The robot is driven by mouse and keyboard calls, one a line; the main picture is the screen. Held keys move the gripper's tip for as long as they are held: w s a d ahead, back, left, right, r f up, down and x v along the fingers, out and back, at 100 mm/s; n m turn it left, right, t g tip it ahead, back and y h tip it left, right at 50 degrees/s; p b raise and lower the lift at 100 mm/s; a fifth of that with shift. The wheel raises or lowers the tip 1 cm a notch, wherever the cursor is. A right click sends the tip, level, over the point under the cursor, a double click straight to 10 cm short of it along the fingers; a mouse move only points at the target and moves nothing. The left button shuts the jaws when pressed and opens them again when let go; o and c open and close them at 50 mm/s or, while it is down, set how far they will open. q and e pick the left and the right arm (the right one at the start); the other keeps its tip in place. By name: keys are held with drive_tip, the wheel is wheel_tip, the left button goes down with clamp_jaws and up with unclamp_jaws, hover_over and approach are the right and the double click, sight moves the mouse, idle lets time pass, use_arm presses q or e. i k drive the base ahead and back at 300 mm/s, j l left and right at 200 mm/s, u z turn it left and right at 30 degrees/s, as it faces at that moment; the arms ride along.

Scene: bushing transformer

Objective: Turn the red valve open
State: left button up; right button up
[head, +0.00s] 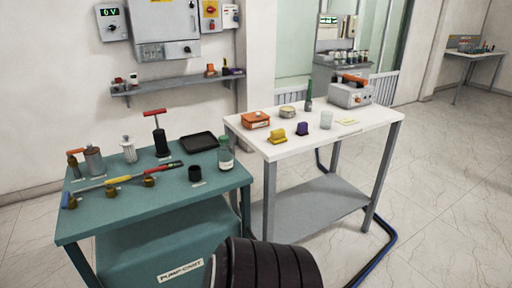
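I cannot make out a part that is plainly the red valve. A red T-shaped handle (154,113) stands upright on a black body at the back of the green pump cart (222,186). At the cart's left edge, a grey canister (94,159) stands beside a small fitting with a red top (72,159); it is too small to tell what that is. A grey case (350,95) with a red handle and a red-orange knob sits on the white table. Neither of my grippers is in view.
A hose (382,249) lies on the floor. Open floor is at the right.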

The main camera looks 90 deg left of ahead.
sight(146, 173)
drive_tip(key=u, duration=3.55)
